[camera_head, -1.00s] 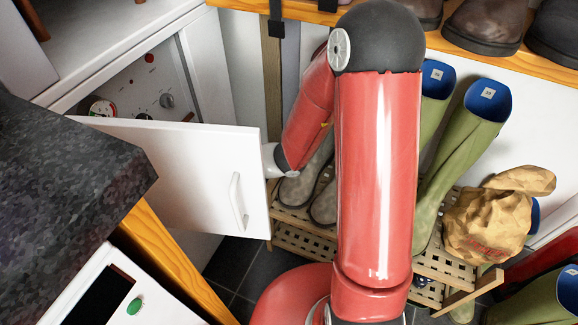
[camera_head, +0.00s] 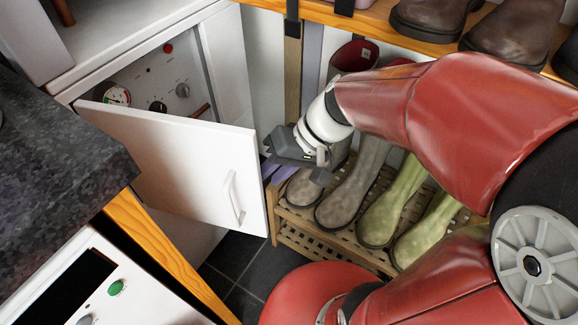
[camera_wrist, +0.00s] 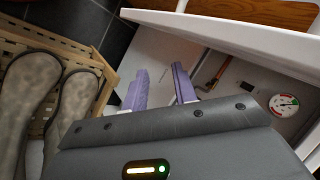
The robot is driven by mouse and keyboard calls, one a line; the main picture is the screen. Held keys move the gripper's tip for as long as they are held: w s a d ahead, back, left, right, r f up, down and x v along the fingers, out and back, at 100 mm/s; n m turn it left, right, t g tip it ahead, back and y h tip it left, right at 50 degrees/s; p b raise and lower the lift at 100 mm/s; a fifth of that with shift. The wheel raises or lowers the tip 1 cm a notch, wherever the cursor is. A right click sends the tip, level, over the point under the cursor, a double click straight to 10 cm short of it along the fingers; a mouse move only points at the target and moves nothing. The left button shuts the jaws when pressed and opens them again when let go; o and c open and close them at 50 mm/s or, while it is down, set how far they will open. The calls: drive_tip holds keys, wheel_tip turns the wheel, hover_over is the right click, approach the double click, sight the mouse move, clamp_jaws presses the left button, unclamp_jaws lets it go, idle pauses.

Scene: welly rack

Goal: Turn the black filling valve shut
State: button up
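The black filling valve (camera_head: 157,107) is a small dark knob low in the open white cupboard, between the pressure gauge (camera_head: 117,96) and a copper pipe (camera_head: 200,112). The door's top edge partly hides it. In the wrist view a small dark shape beside the pipe looks like the valve (camera_wrist: 246,86). My gripper (camera_head: 268,170) is outside the cupboard, by the door's free edge, apart from the valve. In the wrist view its two purple fingers (camera_wrist: 160,86) stand apart with nothing between them.
The white door (camera_head: 190,165) stands ajar between my gripper and part of the cupboard opening. A slatted boot rack (camera_head: 320,235) with several wellies is just right of my gripper. A dark worktop (camera_head: 60,150) is at left. A shelf with brown boots (camera_head: 430,20) is above.

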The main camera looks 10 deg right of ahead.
drive_tip(key=shift+s+d+r+t+h, duration=0.2)
drive_tip(key=shift+d+r+h, duration=0.1)
drive_tip(key=shift+d, duration=0.25)
drive_tip(key=shift+s+d+r+t+h, duration=0.2)
drive_tip(key=shift+d+h, duration=0.1)
drive_tip(key=shift+d, duration=0.25)
drive_tip(key=shift+o, duration=0.2)
